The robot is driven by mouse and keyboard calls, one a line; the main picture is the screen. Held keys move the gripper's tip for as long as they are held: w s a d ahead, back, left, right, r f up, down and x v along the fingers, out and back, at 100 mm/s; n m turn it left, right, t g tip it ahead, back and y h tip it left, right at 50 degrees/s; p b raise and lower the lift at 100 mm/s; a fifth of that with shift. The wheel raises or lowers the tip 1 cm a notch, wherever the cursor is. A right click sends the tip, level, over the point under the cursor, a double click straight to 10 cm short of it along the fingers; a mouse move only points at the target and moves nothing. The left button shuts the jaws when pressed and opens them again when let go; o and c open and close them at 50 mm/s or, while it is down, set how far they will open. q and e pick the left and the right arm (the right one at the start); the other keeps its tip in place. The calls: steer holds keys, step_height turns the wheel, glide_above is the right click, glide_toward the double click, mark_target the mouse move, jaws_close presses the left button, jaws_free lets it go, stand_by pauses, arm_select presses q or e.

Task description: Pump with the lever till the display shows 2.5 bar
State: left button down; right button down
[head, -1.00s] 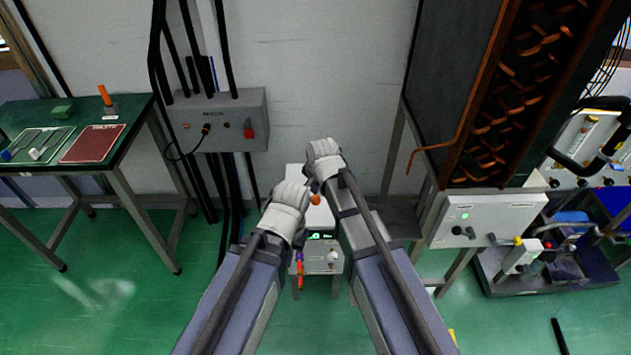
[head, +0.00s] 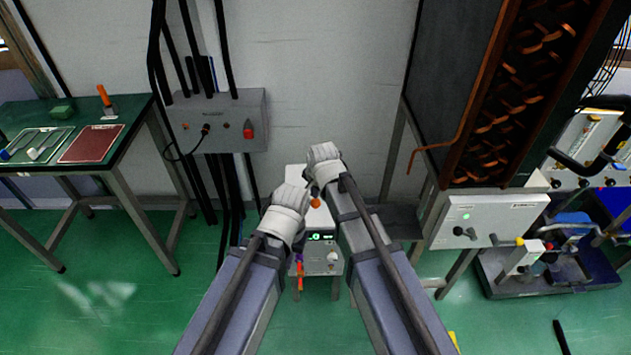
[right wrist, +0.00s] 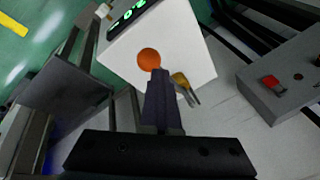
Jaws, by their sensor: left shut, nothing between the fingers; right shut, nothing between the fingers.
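The pump unit (head: 333,268) is a small pale box on legs below the middle of the head view. Its green display (head: 320,237) is partly hidden by my arms; it also shows at the top of the right wrist view (right wrist: 128,14), where I cannot read the full value. The lever's round orange knob (head: 315,203) sits above the white top. My right gripper (right wrist: 158,78) is shut and empty, its tip at or just beside the knob (right wrist: 149,58); contact is unclear. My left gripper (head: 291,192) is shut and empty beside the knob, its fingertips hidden.
A grey wall box (head: 225,110) with a red switch is at the left. A green table (head: 100,135) stands farther left. A dark cabinet with copper coils (head: 520,90) and a control box (head: 487,222) are at the right. Green floor is clear in front.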

mark_target(315, 205)
steer(key=shift+s+f+b, duration=0.3)
steer(key=shift+f+b, duration=0.35)
steer(key=shift+s+f+b, duration=0.3)
steer(key=shift+f+b, duration=0.3)
steer(key=shift+f, duration=0.05)
steer(key=shift+s+f+b, duration=0.3)
steer(key=shift+f+b, duration=0.35)
stand_by(1.8)
steer(key=shift+r, duration=0.15)
stand_by(0.4)
steer(key=w+r+p, duration=0.4)
steer(key=r+p, duration=0.6)
steer(key=shift+w, duration=0.4)
stand_by(0.8)
steer(key=shift+r+p, duration=0.2)
steer(key=shift+p, duration=0.15)
steer(key=r+p, duration=0.1)
steer(key=w+r+p, duration=0.1)
steer(key=r+p, duration=0.1)
steer(key=w+r+p, duration=0.1)
steer(key=shift+r, duration=0.2)
stand_by(0.6)
